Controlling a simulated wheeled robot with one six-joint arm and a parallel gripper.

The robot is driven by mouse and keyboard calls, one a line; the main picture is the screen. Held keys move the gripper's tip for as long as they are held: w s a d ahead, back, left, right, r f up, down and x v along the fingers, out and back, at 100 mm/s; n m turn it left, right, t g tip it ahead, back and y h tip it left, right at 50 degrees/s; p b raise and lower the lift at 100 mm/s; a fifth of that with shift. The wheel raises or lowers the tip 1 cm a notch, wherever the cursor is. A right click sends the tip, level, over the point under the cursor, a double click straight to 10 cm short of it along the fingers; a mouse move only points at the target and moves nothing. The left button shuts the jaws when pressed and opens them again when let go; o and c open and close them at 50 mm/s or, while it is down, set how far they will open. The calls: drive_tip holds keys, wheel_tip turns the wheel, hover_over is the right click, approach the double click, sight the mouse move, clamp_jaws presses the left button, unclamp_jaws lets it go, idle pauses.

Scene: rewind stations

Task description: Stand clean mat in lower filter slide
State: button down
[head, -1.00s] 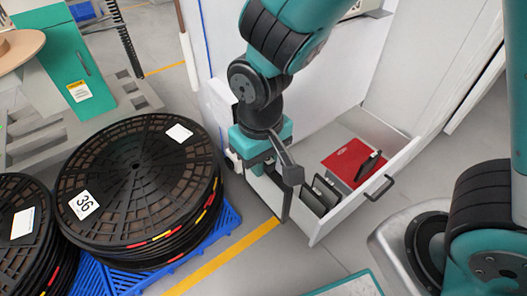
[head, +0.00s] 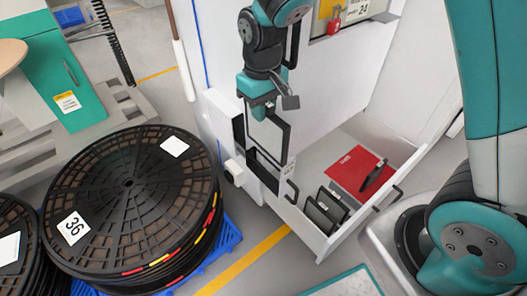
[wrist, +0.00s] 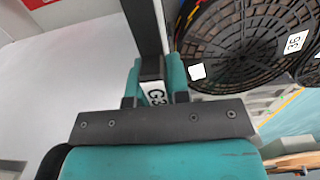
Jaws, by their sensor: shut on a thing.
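My gripper (head: 264,103) is shut on a dark, thin mat frame (head: 287,142), held upright beside the white cabinet's side. In the wrist view the jaws (wrist: 155,88) close on a piece labelled G3, and the dark bar of the mat (wrist: 147,30) runs up from it. In the head view a dark framed slot, seemingly the lower filter slide (head: 262,172), is low on the cabinet's side, just below the held mat. The mat's lower edge overlaps it in view; I cannot tell whether they touch.
A red padlock (head: 334,27) hangs on the cabinet. Floor is free around the yellow line.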

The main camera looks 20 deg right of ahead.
drive_tip(key=w+d+f+b, duration=0.1)
drive_tip(key=w+f+b, duration=0.1)
drive_tip(key=f, duration=0.7)
drive_tip(key=w+d+f+b, duration=0.1)
drive_tip(key=f+b, duration=0.3)
drive_tip(key=f, duration=0.5)
drive_tip(key=shift+w, duration=0.4)
drive_tip(key=shift+f, duration=0.15)
drive_tip(key=c, duration=1.1)
unclamp_jaws()
